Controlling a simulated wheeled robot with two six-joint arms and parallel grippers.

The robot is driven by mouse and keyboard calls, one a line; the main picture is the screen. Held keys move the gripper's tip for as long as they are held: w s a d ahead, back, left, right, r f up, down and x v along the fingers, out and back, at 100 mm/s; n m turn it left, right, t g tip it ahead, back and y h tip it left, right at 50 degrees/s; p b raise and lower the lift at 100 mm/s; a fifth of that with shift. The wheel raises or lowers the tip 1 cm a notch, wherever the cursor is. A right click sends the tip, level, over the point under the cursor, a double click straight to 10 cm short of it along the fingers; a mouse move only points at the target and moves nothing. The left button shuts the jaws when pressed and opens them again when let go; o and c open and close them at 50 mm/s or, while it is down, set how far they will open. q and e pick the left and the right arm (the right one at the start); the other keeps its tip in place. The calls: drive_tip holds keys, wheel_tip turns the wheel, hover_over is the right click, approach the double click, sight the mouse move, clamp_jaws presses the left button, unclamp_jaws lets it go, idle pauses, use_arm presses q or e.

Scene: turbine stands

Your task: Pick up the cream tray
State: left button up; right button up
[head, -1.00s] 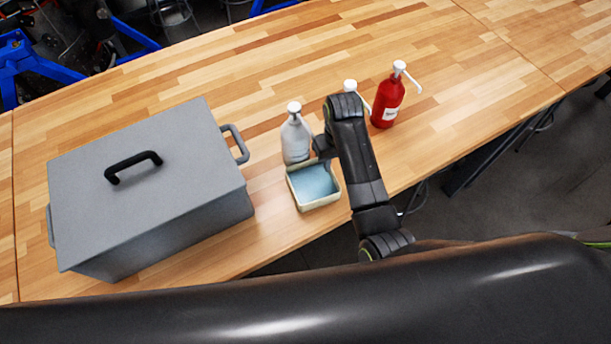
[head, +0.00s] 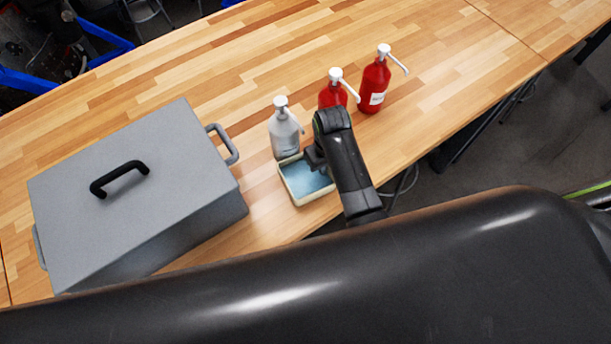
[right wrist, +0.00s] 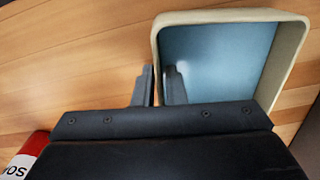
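The cream tray (head: 288,188) is a shallow open box with a pale blue inside, on the wooden table near its front edge. My right gripper (head: 310,160) is over the tray's edge in the head view. In the right wrist view, the cream tray (right wrist: 225,16) fills the upper right. The fingers of my right gripper (right wrist: 158,85) lie close together on either side of one tray wall, one outside and one inside. They look shut on that wall. The tray appears to rest on the table. My left gripper is not in view.
A grey lidded box (head: 75,210) with a black handle stands left of the tray. A white pump bottle (head: 284,135) stands just behind the tray. Two red pump bottles (head: 332,93) (head: 373,88) stand to the right. The table behind them is clear.

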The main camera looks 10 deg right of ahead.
clamp_jaws()
drive_tip(key=shift+w+a, duration=0.1)
drive_tip(key=shift+w, duration=0.05)
idle(1.2)
